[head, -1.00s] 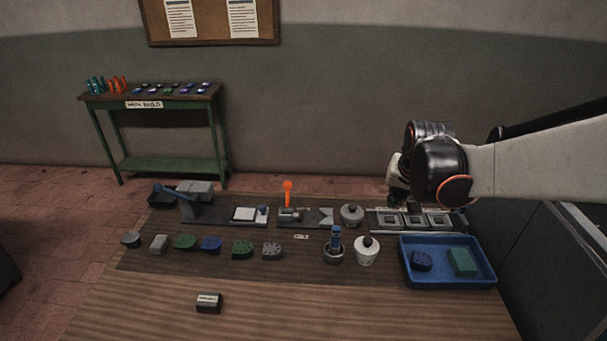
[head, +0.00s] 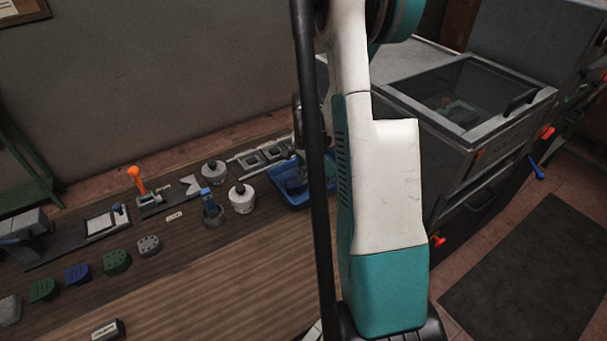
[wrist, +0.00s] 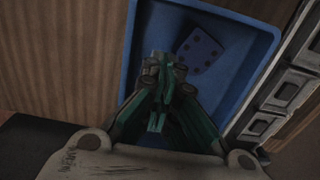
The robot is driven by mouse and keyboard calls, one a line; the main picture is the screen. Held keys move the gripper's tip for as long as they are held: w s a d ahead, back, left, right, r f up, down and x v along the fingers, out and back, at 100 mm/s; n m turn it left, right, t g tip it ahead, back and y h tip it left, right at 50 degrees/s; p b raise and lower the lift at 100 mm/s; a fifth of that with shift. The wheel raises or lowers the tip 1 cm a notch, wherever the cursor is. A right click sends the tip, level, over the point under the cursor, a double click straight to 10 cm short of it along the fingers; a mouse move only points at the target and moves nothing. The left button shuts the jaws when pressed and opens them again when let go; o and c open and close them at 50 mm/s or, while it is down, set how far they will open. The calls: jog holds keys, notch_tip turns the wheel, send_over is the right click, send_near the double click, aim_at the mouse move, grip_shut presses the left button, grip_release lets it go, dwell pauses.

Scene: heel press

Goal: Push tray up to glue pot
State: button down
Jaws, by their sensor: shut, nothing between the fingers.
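The blue tray (head: 282,197) sits at the far right of the bench, partly hidden by my arm in the head view. In the wrist view, the tray (wrist: 133,50) fills the middle, with a dark blue dotted block (wrist: 200,50) inside. My gripper (wrist: 164,76) is shut and empty, over the tray beside the block; I cannot tell whether it touches the tray. A white pot with a black knob (head: 241,198) stands left of the tray, with a gap between. A pot with a blue handle (head: 212,211) and a grey knobbed pot (head: 214,173) stand near; which holds glue is unclear.
A metal fixture strip with square pockets (head: 262,158) lies behind the tray. An orange-handled press (head: 135,178) and several heel blocks (head: 77,273) are further left. A grey cabinet with a glass lid (head: 455,100) stands right of the bench.

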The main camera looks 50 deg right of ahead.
aim_at(305, 195)
notch_tip(305, 195, down, 7)
jog(key=shift+w+a+r+b, duration=0.1)
jog(key=shift+a+b, duration=0.05)
jog(key=shift+b, duration=0.85)
jog(key=shift+w+a+r, duration=0.1)
jog(key=shift+w+a, duration=0.05)
jog(key=shift+a, duration=0.5)
jog(key=shift+w+a+r, duration=0.1)
jog(key=shift+a, duration=0.5)
jog(key=shift+w+a+b, duration=0.15)
jog(key=shift+a+b, duration=0.2)
jog(key=shift+a, duration=0.15)
jog(key=a, duration=0.2)
jog(key=w+a+b, duration=0.1)
jog(key=a, duration=0.2)
jog(key=w+a, duration=0.1)
jog(key=a, duration=0.2)
jog(key=shift+a, duration=0.15)
jog(key=shift+r, duration=0.1)
notch_tip(305, 195, up, 12)
